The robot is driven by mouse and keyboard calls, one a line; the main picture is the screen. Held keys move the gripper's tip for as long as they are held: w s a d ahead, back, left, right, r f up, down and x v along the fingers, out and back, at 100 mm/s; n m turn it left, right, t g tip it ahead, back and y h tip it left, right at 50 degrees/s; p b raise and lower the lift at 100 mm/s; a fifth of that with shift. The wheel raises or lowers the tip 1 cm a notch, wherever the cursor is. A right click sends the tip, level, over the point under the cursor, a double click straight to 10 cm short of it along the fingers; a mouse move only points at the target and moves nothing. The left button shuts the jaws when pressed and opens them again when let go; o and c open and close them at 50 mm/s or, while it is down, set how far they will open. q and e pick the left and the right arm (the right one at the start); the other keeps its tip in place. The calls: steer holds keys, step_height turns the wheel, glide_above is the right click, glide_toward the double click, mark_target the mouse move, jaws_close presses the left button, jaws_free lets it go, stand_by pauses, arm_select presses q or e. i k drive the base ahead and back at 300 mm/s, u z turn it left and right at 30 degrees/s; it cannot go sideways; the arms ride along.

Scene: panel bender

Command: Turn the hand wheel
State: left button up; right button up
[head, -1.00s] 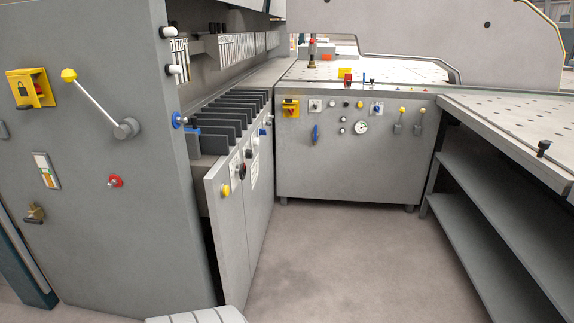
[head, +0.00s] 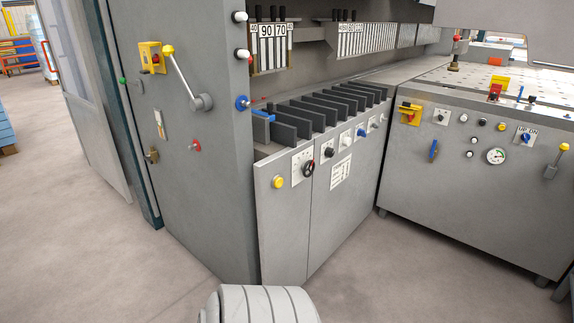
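A small blue wheel-like knob (head: 242,103) is on the front edge of the grey panel bender (head: 205,190), left of a row of dark upright plates. I cannot tell for sure which of these is the hand wheel. A lever (head: 188,75) with a yellow ball end is on the machine's left side face. Neither of my grippers shows in the head view.
A control cabinet (head: 470,205) with a gauge and switches stands at the right. A door-like panel (head: 85,95) is at the left. The floor (head: 110,270) in front of the machine's left side is clear. A ribbed pale part of mine is at the bottom edge.

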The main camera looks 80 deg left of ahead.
mark_target(306, 167)
steer(key=u, duration=0.8)
steer(key=i, duration=0.75)
steer(key=u, duration=0.8)
